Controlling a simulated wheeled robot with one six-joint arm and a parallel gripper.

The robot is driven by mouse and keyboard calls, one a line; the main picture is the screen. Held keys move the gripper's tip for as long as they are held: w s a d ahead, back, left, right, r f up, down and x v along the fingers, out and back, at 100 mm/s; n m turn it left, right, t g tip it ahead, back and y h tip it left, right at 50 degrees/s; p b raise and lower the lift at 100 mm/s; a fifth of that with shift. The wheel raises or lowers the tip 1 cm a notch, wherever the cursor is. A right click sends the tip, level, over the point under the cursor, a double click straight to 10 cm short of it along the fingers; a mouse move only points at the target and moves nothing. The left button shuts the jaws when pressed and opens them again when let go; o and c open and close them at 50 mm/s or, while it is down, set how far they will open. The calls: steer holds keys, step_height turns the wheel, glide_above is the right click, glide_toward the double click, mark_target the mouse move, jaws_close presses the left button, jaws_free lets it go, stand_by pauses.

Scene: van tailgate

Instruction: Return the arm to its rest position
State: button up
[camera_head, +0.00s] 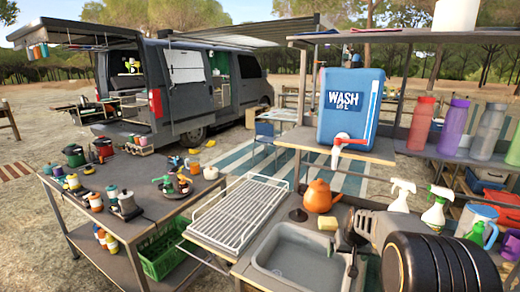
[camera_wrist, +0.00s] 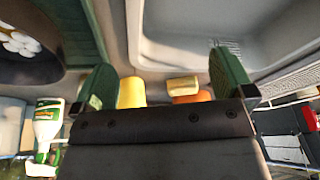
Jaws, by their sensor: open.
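My gripper (camera_wrist: 163,82) is open in the wrist view, its two green fingers wide apart with nothing held between them. Beyond the fingers are a yellow thing (camera_wrist: 131,92) and an orange thing (camera_wrist: 190,97), both partly hidden by my gripper's body. In the head view my dark arm reaches in from the lower right, and my gripper (camera_head: 351,252) is by the right side of the grey sink (camera_head: 300,262). The fingertips are small and dark there. The sink basin also shows in the wrist view (camera_wrist: 190,35).
An orange kettle (camera_head: 318,196) and spray bottles (camera_head: 436,212) stand near the arm. A blue water container (camera_head: 350,108) sits on the shelf above, with several bottles (camera_head: 454,127) to its right. A wire rack (camera_head: 238,212) and a cluttered table (camera_head: 140,205) lie left.

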steer(key=s+a+r, duration=0.3)
steer(key=s+a, duration=0.1)
steer(key=s, duration=0.4)
steer(key=s+a+r+n+p, duration=0.1)
steer(key=s+a+r, duration=0.2)
steer(key=s, duration=0.4)
steer(key=s+a+r+n, duration=0.1)
steer(key=s+a+r, duration=0.2)
steer(key=s, duration=0.5)
steer(key=shift+s+a, duration=0.35)
steer(key=shift+a, duration=0.55)
steer(key=shift+c, duration=0.4)
